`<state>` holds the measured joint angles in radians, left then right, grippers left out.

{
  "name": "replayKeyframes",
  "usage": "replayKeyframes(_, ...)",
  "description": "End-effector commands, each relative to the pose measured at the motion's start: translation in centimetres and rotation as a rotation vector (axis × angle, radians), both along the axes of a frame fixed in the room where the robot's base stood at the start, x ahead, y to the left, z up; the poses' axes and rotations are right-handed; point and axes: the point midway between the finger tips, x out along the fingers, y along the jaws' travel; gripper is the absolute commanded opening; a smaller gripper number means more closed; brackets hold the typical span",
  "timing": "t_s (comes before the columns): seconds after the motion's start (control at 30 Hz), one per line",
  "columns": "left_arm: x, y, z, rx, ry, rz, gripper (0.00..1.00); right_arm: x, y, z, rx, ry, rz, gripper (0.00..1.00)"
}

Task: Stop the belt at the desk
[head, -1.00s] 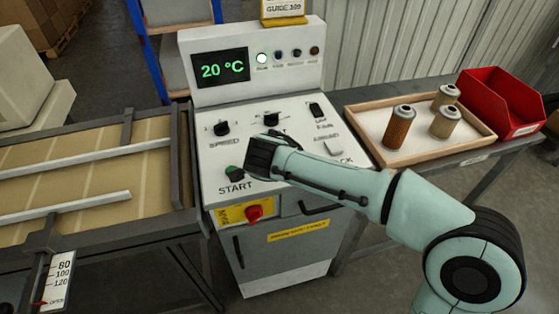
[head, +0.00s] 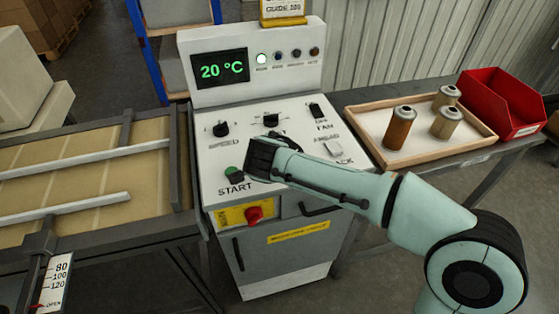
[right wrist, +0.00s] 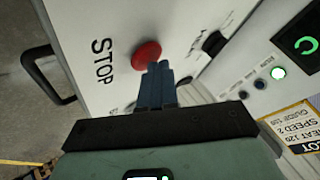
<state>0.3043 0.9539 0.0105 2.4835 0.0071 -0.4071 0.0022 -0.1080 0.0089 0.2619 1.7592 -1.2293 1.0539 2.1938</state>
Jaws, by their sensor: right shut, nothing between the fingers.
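The control desk (head: 215,150) stands in the middle of the head view, with a green START button (head: 232,173) on its sloping panel. The red STOP button (right wrist: 147,55) shows in the right wrist view beside the word STOP; in the head view my gripper hides it. My right gripper (head: 262,157) is over the panel, right of START. In the right wrist view its shut, empty fingertips (right wrist: 158,70) overlap the button's edge; I cannot tell whether they touch it. The belt (head: 75,180) lies left of the desk. My left gripper is not in view.
A display (head: 221,70) reads 20 °C beside a lit lamp (head: 261,58). A red rotary switch (head: 254,214) is on the desk's front. Right of it, a wooden tray (head: 372,153) holds three cartridges, with a red bin (head: 505,100) behind.

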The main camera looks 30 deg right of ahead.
Motion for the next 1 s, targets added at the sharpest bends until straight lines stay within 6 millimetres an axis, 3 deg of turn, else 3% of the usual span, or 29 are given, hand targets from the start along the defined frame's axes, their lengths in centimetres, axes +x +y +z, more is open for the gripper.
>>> replayKeyframes(1.0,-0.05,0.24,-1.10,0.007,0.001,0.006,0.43,0.00,0.02,-0.66,0.001,0.002,-0.001,0.00)
